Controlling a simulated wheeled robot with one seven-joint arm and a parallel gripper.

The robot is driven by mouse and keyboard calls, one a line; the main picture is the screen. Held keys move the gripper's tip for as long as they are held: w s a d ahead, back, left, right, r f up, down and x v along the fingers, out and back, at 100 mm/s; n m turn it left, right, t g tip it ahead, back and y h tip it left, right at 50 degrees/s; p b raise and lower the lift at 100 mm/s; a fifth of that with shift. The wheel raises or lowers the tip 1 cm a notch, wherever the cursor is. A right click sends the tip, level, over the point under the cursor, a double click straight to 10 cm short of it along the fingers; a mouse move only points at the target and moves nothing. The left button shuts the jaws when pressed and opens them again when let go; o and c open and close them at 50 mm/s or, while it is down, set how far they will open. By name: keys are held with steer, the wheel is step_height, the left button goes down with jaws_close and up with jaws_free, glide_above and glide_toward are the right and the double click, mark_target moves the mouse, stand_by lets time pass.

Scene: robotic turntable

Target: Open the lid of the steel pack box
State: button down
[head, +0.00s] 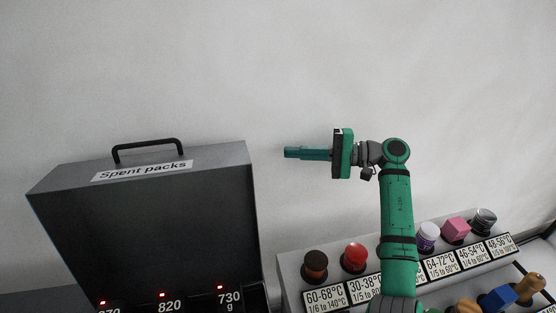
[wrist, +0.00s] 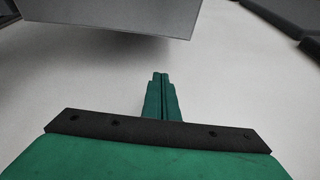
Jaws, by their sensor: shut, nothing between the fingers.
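The steel pack box (head: 150,225) stands at the left of the head view, a dark grey box. Its lid (head: 215,158) is down and carries a black handle (head: 147,145) and a label reading "Spent packs". My gripper (head: 286,153) is to the right of the box, level with the lid and pointing left at it, with a gap between. The fingers are shut and empty; they also show together in the wrist view (wrist: 160,76). A grey box face (wrist: 110,15) fills the upper left of the wrist view, apart from the fingertips. The handle is not visible there.
A grey rack (head: 290,275) at the lower right holds several coloured items with temperature labels, below my arm. Red-lit displays reading 820 and 730 g (head: 230,297) sit in front of the box. A plain wall (head: 300,70) is behind.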

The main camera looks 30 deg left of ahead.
steer(key=s+a, duration=0.7)
steer(key=a, duration=0.1)
steer(key=shift+s+g, duration=0.15)
steer(key=shift+g, duration=0.15)
stand_by(0.3)
